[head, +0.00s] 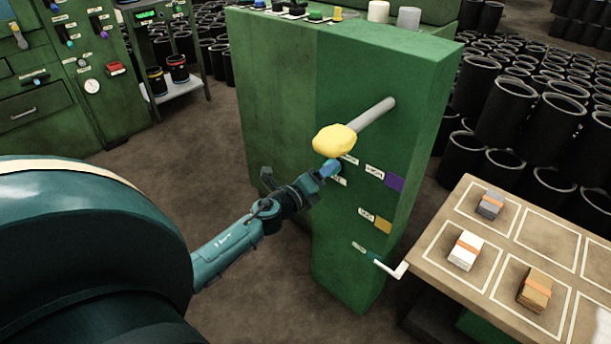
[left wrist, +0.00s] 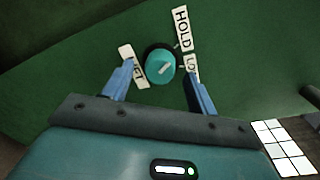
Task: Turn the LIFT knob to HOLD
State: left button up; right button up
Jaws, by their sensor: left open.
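The teal round LIFT knob (left wrist: 160,64) sits on the green panel in the left wrist view. A pale slanted bar marks its face; I cannot tell which label it points to. The LIFT label (left wrist: 132,66) is to its left, the HOLD label (left wrist: 181,28) above right, and a partly covered label beginning "LO" (left wrist: 190,66) to its right. My left gripper (left wrist: 159,72) is open, its blue fingers on either side of the knob; contact cannot be told. In the head view, my left gripper (head: 329,170) is at the cabinet face and hides most of the knob. My right gripper is not in view.
A grey lever with a yellow ball end (head: 334,139) juts out just above my left gripper. A table (head: 450,247) stands right.

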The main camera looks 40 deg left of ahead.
pick_arm(q)
jog(key=s, duration=1.2)
jog(key=shift+a+r, duration=0.2)
jog(key=shift+r, duration=0.25)
